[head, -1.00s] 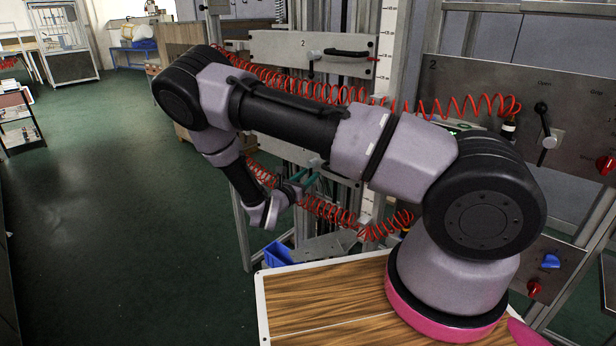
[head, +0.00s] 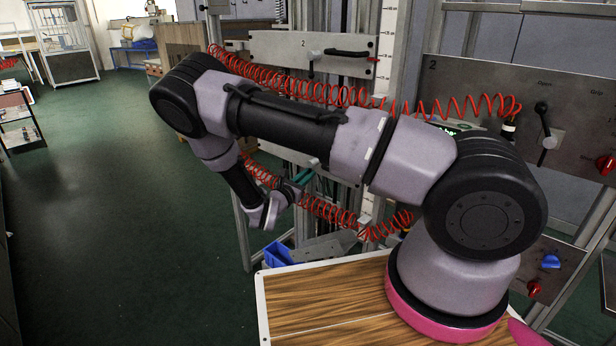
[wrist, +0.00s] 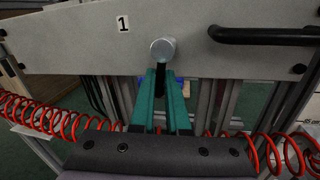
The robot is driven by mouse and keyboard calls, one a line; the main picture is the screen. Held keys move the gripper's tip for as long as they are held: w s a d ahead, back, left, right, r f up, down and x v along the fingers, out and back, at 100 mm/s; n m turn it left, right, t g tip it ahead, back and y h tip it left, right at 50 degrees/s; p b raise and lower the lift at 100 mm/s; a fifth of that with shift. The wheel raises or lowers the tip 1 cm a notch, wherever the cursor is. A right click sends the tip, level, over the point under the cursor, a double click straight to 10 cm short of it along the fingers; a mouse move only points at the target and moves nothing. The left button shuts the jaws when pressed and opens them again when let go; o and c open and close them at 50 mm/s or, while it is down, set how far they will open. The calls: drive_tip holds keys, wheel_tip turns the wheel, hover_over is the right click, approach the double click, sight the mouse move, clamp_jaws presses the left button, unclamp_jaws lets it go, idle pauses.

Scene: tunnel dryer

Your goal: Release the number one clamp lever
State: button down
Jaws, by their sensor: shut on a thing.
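The number one clamp lever (wrist: 163,49) shows in the wrist view as a round silver hub with a short black lever hanging down from it. It sits on a grey plate (wrist: 80,45) with a "1" label at its upper left. My gripper (wrist: 161,78) has teal fingers, one on each side of the black lever just below the hub, and is shut on it. In the head view my gripper (head: 304,177) shows small below my forearm, and the number one lever cannot be made out.
A black bar handle (wrist: 265,35) is fixed right of the hub. Red coiled hoses (wrist: 40,120) run close on both sides of my gripper. A plate marked 2 (head: 270,47) with its own lever is higher up. A blue bin (head: 278,255) stands below.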

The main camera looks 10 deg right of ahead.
drive_tip(key=shift+w+a+r+m+g+h, duration=0.3)
drive_tip(key=shift+w+r+m+h, duration=0.3)
drive_tip(key=shift+m, duration=2.45)
drive_tip(key=shift+w+a+r+m+g+h, duration=0.25)
drive_tip(key=shift+a+r+m+h, duration=0.3)
drive_tip(key=shift+m, duration=2.45)
drive_tip(key=shift+w+a+r+m+g+h, duration=0.25)
drive_tip(key=shift+w+r+m+h, duration=0.35)
drive_tip(key=shift+m, duration=2.45)
drive_tip(key=shift+s+f, duration=0.15)
drive_tip(key=shift+f, duration=0.05)
drive_tip(key=c, duration=0.9)
unclamp_jaws()
drive_tip(key=shift+d, duration=0.1)
drive_tip(key=v, duration=1.1)
